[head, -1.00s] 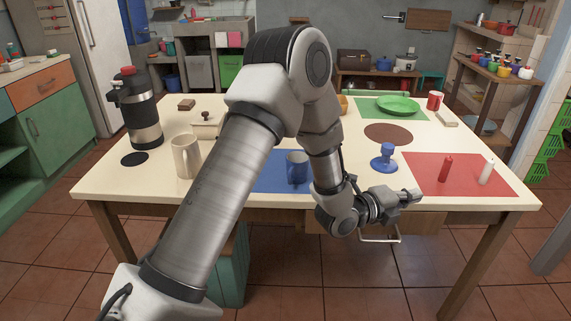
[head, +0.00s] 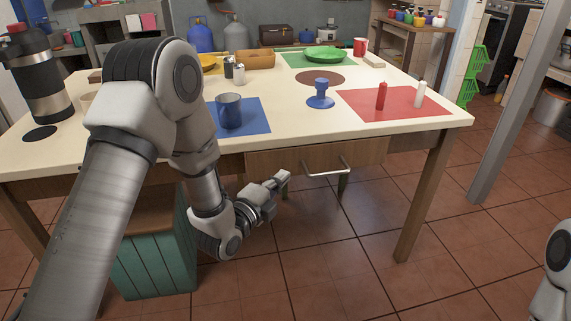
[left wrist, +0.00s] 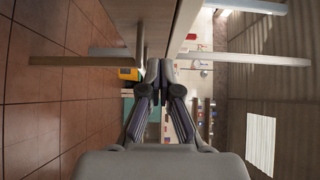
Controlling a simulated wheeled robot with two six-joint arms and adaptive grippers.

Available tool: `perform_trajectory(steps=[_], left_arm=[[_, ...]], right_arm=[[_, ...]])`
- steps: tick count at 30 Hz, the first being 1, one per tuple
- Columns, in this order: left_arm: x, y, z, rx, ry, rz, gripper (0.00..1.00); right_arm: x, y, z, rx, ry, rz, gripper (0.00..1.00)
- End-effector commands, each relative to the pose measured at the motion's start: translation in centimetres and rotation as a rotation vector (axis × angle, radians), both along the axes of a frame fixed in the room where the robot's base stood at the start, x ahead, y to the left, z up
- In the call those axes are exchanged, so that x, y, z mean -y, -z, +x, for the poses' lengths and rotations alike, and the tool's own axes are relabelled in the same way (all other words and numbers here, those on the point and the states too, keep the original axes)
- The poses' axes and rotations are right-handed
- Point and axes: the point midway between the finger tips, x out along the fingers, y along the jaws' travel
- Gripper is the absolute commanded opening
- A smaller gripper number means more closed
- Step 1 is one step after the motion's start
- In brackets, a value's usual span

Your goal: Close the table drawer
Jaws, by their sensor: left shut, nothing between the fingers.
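The wooden table drawer (head: 270,162) sits under the front edge of the table, with a pale bar handle (head: 327,169) on its front. How far the drawer stands out is hard to tell. My left gripper (head: 283,178) is shut and empty, just left of the handle and near the lower part of the drawer front. I cannot tell whether it touches the drawer. In the left wrist view the closed fingers (left wrist: 160,72) point ahead beside a wooden panel (left wrist: 186,25). My right gripper is out of view; only part of my right arm shows at the right edge.
A teal cabinet (head: 158,255) stands below at left. Table legs flank open tiled floor (head: 330,250).

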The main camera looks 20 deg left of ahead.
Motion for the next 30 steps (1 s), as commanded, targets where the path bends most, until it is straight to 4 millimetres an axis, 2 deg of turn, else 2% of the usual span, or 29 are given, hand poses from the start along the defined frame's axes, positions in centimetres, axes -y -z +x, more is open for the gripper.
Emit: perform_trajectory(steps=[6, 10, 15, 25, 30], left_arm=[[1.0, 0.1, 4.8, 0.004, 0.000, 0.001, 0.00], [-0.7, 0.1, 6.5, 0.003, -0.004, -0.003, 0.00], [-1.4, 0.1, 7.6, 0.000, -0.002, -0.001, 0.00], [-1.5, 0.0, 7.8, 0.000, -0.001, -0.001, 0.00], [-2.6, -0.2, 9.4, 0.003, -0.002, -0.002, 0.00]], right_arm=[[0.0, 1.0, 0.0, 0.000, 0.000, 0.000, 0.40], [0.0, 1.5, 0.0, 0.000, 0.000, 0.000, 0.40], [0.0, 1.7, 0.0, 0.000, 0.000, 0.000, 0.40], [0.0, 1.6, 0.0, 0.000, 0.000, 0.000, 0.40], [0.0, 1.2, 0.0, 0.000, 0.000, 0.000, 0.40]])
